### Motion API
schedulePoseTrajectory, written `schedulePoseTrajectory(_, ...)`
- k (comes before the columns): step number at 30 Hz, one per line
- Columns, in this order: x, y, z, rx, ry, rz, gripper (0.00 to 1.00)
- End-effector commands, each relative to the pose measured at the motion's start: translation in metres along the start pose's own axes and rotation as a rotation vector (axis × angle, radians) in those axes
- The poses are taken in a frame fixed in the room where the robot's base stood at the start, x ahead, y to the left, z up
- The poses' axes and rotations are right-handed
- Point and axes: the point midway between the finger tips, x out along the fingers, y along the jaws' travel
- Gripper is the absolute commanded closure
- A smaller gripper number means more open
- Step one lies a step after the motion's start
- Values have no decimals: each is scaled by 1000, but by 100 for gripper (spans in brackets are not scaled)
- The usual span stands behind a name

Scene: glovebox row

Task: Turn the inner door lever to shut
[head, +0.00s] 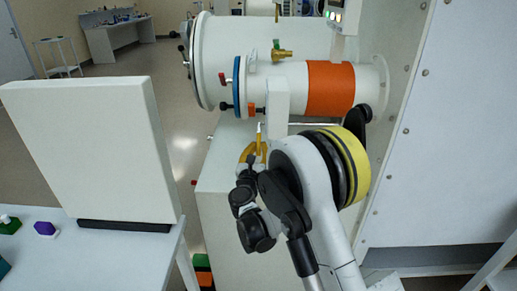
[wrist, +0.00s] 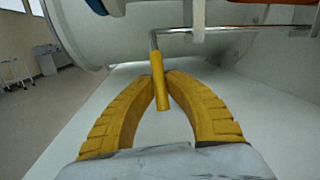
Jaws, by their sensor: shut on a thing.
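The inner door lever is a thin bent metal rod with a yellow grip (wrist: 161,96). In the wrist view the rod runs level below a white cylinder, then bends down into the grip, which hangs nearly upright. The lever's pivot and the inner door are not clearly visible.
A larger white cylinder (head: 270,40) lies behind the tube. A blue-rimmed door (head: 237,86) with red and black knobs is at the tube's left end. A brass valve (head: 282,54) sits above. A white panel (head: 95,150) stands on a table at left.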

Motion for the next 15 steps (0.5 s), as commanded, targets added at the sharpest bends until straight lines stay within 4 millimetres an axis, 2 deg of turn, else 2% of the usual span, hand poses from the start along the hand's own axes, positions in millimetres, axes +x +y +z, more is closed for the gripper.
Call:
schedulePoseTrajectory(2,0,0,0,0,1,0,100)
schedulePoseTrajectory(3,0,0,0,0,1,0,81)
schedulePoseTrajectory(5,0,0,0,0,1,0,63)
schedulePoseTrajectory(15,-2,0,0,0,1,0,63)
